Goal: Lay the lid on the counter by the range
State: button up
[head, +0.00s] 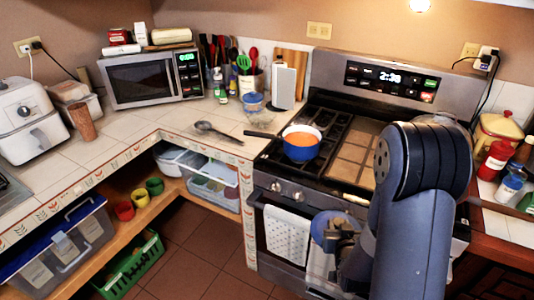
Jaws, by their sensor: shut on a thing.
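A round blue-grey lid (321,228) is in front of the range (290,190), seen at a slant. My gripper (340,236) is shut on it, though the fingertips are small and partly hidden against the lid. My arm comes in from the right and covers part of the oven front. The counter (205,143) left of the range is tiled in white. A blue pot (301,150) with orange contents stands uncovered on the left burners, its dark handle pointing left.
A utensil crock, a microwave (152,80) and a white board stand behind. Bare tiles show at the counter's front edge. Jars and bottles crowd the right-hand counter.

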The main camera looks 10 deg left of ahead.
aim_at(222, 117)
jog(key=i+j+z, duration=0.1)
jog(key=j, duration=0.4)
jog(key=i+j+z, duration=0.1)
jog(key=j, duration=0.45)
jog(key=i+j+z, duration=0.1)
jog(key=j, duration=0.45)
